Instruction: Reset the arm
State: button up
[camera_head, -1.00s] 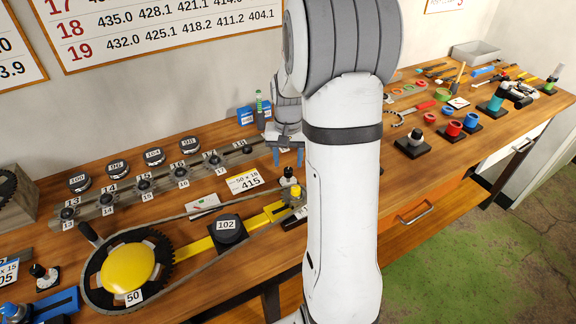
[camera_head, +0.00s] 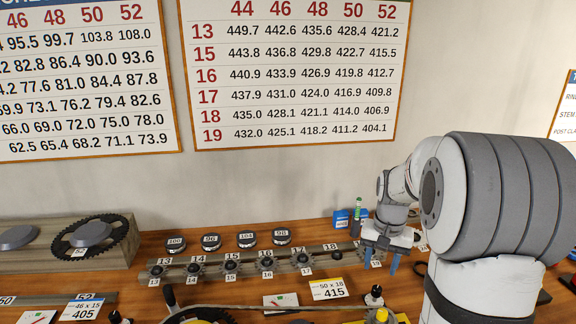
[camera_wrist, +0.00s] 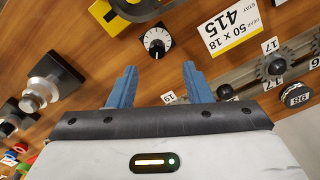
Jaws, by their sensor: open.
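My gripper (camera_head: 393,264) is at the right of the head view, above the back of the wooden bench, with its blue fingers pointing down. In the wrist view my gripper (camera_wrist: 160,85) shows two blue fingers spread apart with nothing between them. A dark knob with a white dial (camera_wrist: 156,40) lies beyond the fingertips in that view. My white and grey arm covers the right part of the head view and hides the bench behind it.
A rail (camera_head: 215,267) with numbered cogs runs along the bench, with several round numbered pucks behind it. A card reading 415 (camera_head: 329,289) lies in front of the rail. A large chainring (camera_head: 92,238) sits on a block at left. Number charts (camera_head: 295,75) hang on the wall.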

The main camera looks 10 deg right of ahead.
jog(key=s+a+r+n+t, duration=0.1)
jog(key=s+a+r+n, duration=0.1)
jog(key=s+a, duration=0.4)
jog(key=s+a+r+n+t, duration=0.2)
jog(key=s+a, duration=0.5)
jog(key=s, duration=0.6)
jog(key=shift+a+r+n, duration=0.25)
jog(key=shift+r+n, duration=0.55)
jog(key=shift+r, duration=0.05)
jog(key=shift+c, duration=1)
jog(key=shift+d, duration=0.1)
